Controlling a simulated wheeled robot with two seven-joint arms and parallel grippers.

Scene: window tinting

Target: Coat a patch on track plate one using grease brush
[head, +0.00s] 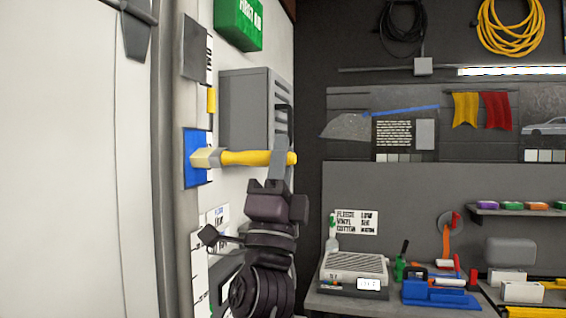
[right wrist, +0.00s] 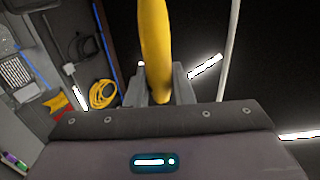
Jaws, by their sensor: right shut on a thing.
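My right gripper (head: 283,152) is shut on the yellow handle of the grease brush (head: 250,158), near its right end. The brush lies level, its pale head pointing left. The head overlaps a blue plate (head: 188,143) on the narrow wall edge; I cannot tell whether it touches. Above is a grey plate (head: 195,47) beside a white strip with lettering that seems to read ONE. I cannot tell which is track plate one. In the right wrist view the yellow handle (right wrist: 155,45) stands between the fingers (right wrist: 160,85). My left gripper is not in view.
A grey louvred box (head: 245,100) is on the wall behind the brush. A green first-aid box (head: 238,22) is above it. A large pale panel (head: 75,160) fills the left. A bench (head: 330,300) with a grey device and blue tool stands at the right.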

